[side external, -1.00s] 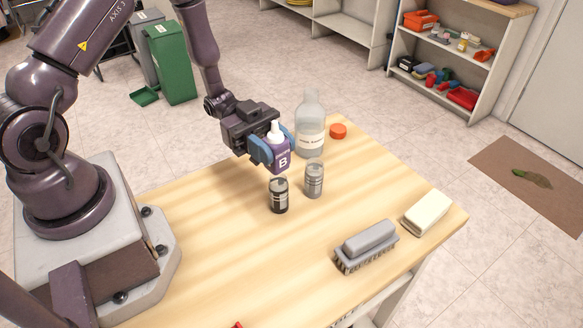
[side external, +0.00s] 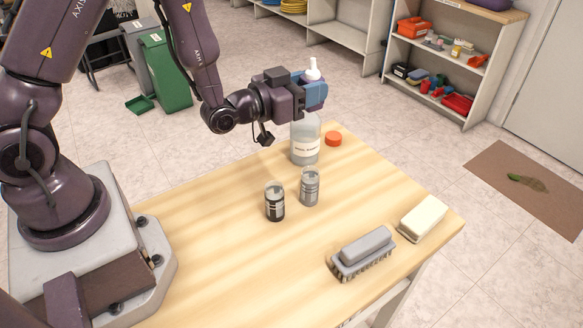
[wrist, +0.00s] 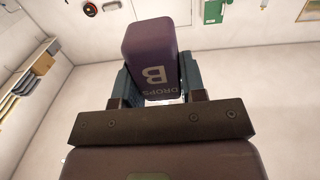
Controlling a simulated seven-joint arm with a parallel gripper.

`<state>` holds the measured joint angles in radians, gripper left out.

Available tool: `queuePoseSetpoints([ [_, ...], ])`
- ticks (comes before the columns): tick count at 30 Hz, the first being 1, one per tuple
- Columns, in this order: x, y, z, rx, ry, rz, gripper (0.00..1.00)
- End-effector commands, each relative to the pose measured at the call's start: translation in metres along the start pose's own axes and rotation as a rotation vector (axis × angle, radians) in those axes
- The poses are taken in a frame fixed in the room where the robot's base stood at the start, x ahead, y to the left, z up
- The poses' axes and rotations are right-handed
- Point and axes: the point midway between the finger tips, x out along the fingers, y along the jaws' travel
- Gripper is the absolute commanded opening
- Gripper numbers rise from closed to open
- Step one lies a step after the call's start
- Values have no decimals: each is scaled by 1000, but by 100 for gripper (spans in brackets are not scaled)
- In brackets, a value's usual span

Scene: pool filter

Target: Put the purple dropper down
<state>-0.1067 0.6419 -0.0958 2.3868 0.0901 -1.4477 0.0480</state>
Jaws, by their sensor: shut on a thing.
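My gripper (side external: 309,88) is shut on the purple dropper (wrist: 155,55), a small bottle with a white tip and the letter B. In the wrist view the bottle is gripped between both blue fingers. In the side view the fingers hide most of its body; its white tip (side external: 312,70) points up above them. The dropper is held well above the wooden table (side external: 235,255), near its far end, and looks in front of the top of the large clear bottle in the picture.
The large bottle (side external: 305,148) and an orange cap (side external: 333,139) are at the table's far end. A dark vial (side external: 274,203) and a grey vial (side external: 310,188) stand mid-table. A brush (side external: 362,253) and a pale block (side external: 423,218) are at right. The front left tabletop is clear.

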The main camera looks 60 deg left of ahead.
Motion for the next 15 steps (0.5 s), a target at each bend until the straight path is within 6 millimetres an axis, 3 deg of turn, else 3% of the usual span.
queuePoseSetpoints([
  [5, -3, -15, 0, 0, 0, -78, 14],
  [8, -8, -36, 12, -1, -5, -133, 14],
  [11, -12, -70, 30, -2, -6, -208, 14],
  [15, -12, -130, 57, -1, -3, -257, 14],
])
